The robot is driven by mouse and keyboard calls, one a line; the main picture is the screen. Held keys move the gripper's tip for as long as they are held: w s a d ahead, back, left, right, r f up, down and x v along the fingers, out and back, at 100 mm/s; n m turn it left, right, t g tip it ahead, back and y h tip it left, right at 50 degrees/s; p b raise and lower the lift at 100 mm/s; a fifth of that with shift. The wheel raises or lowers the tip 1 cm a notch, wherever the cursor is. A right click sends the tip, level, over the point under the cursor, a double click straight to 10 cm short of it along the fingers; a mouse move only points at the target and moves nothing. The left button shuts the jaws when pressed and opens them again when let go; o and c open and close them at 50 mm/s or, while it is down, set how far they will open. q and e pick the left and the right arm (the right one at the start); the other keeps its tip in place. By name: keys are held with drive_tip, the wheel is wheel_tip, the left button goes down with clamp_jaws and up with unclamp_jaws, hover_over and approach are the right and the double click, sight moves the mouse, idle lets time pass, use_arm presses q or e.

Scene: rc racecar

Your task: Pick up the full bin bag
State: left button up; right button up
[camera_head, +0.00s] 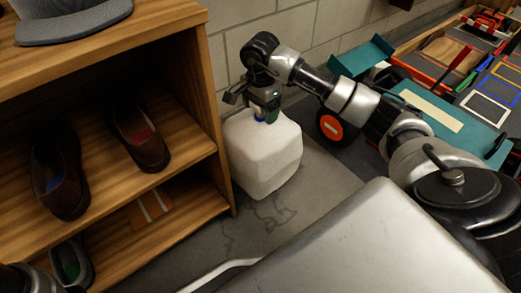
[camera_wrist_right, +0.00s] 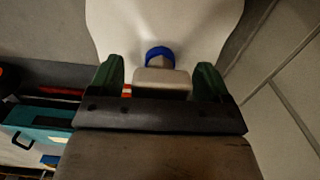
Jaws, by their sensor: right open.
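A white, bulky, rounded object (camera_head: 262,160), which I take for the full bin bag, stands on the floor between the wooden shelf and the block wall. It has a blue part on top (camera_head: 259,116). In the right wrist view its white body (camera_wrist_right: 190,22) fills the top, with the blue part (camera_wrist_right: 160,55) and a pale neck-like piece between the fingers. My right gripper (camera_head: 265,103) is directly above it, pointing down. Its green fingers (camera_wrist_right: 160,72) are open on either side of the blue part, with gaps visible.
The wooden shelf (camera_head: 222,150) with brown shoes (camera_head: 140,135) and a grey cap (camera_head: 72,20) stands close on the left. Teal trays (camera_head: 440,115) and an orange-hubbed wheel (camera_head: 333,127) are at the right. Some floor (camera_head: 265,222) in front is clear.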

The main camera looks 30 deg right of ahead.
drive_tip(key=shift+r, duration=0.1)
clamp_jaws()
drive_tip(key=shift+r, duration=0.1)
idle(0.5)
